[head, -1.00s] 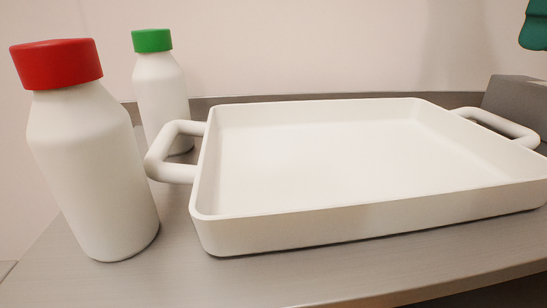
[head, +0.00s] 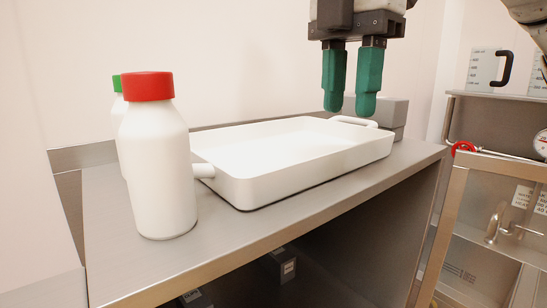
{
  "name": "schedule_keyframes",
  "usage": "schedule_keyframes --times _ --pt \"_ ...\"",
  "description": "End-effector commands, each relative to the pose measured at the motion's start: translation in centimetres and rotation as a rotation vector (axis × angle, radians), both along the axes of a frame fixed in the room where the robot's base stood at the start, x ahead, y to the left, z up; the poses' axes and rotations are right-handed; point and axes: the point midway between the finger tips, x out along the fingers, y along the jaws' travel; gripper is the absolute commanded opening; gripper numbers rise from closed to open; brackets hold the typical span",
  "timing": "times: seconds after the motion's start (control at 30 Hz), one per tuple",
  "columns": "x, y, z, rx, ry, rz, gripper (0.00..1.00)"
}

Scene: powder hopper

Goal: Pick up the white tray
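The white tray (head: 330,165) lies flat on the grey counter and is empty. Its right handle (head: 354,121) shows at the far right end, and its left handle (head: 203,171) is partly hidden behind the red-capped bottle. My gripper (head: 348,108) is above the tray's far right part, close to the right handle in the picture. Its two green fingers point down, with a gap between them and nothing held. I cannot tell exactly how high the fingertips are above the handle.
A white bottle with a red cap (head: 158,160) stands left of the tray, partly hiding a green-capped bottle (head: 118,100). A grey block (head: 393,116) sits behind the right handle. The counter (head: 290,205) has a free front strip. A metal cabinet (head: 490,230) stands right.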

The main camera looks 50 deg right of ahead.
Motion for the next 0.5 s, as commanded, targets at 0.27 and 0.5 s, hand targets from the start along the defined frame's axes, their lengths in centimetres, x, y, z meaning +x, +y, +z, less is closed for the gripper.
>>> schedule_keyframes --times 0.27,0.5 --pt "0.1 0.0 -2.6 0.001 0.000 -0.001 0.36" --pt "0.5 0.0 -5.2 0.002 0.001 0.002 0.36"
